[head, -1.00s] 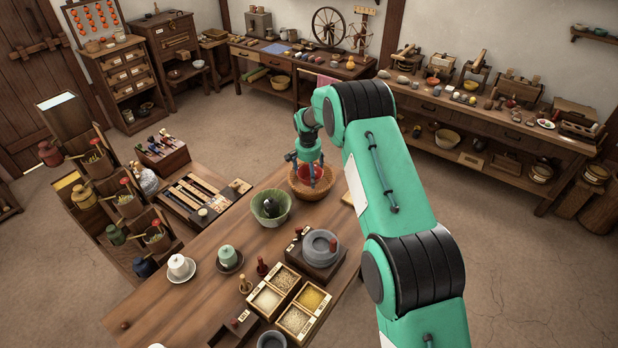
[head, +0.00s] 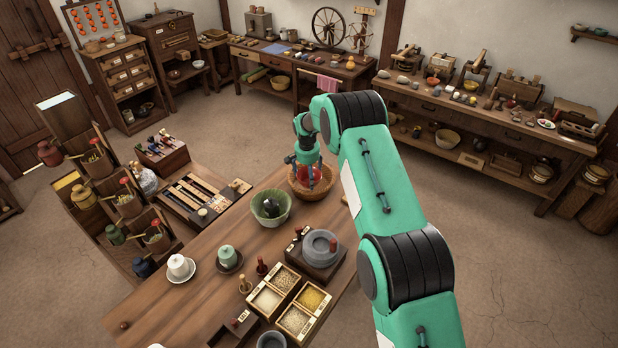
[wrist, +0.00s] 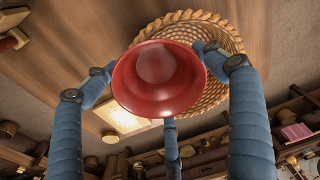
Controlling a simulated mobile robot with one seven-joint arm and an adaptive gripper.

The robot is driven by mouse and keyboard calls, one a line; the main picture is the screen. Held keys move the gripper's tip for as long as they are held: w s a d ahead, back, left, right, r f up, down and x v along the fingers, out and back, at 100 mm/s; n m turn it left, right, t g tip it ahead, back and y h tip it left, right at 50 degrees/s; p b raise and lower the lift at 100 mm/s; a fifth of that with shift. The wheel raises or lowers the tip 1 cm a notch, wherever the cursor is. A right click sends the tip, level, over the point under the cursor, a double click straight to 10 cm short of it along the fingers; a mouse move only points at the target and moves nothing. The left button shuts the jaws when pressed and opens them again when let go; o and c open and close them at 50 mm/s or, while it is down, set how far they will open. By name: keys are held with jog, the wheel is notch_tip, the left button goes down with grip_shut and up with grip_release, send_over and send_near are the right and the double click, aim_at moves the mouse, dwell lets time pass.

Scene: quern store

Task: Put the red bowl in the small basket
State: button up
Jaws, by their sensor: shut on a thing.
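The red bowl (wrist: 158,78) is between the blue fingers of my gripper (wrist: 160,85) in the wrist view, its hollow facing the camera. In the head view my gripper (head: 308,178) is shut on it, and a bit of the red bowl (head: 316,173) shows beside the fingers. The small woven basket (head: 300,192) stands at the far end of the table, directly under my gripper. In the wrist view the basket (wrist: 215,35) lies behind the bowl, offset to the upper right. Whether the bowl touches the basket I cannot tell.
A green bowl (head: 283,216) holding a dark thing stands close to the basket, on its left. A stone quern (head: 319,248) and a grain box (head: 268,299) stand nearer on the table (head: 205,285). A rack of tools (head: 185,198) is to the left.

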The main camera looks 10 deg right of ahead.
jog(key=shift+f, duration=0.2)
jog(key=shift+f, duration=0.35)
jog(key=o, duration=1.2)
jog(key=shift+r, duration=0.6)
notch_tip(320, 180, up, 11)
jog(key=s, duration=0.1)
jog(key=shift+s+a+r+p, duration=0.2)
jog(key=shift+a+p, duration=0.15)
jog(key=shift+p, duration=0.1)
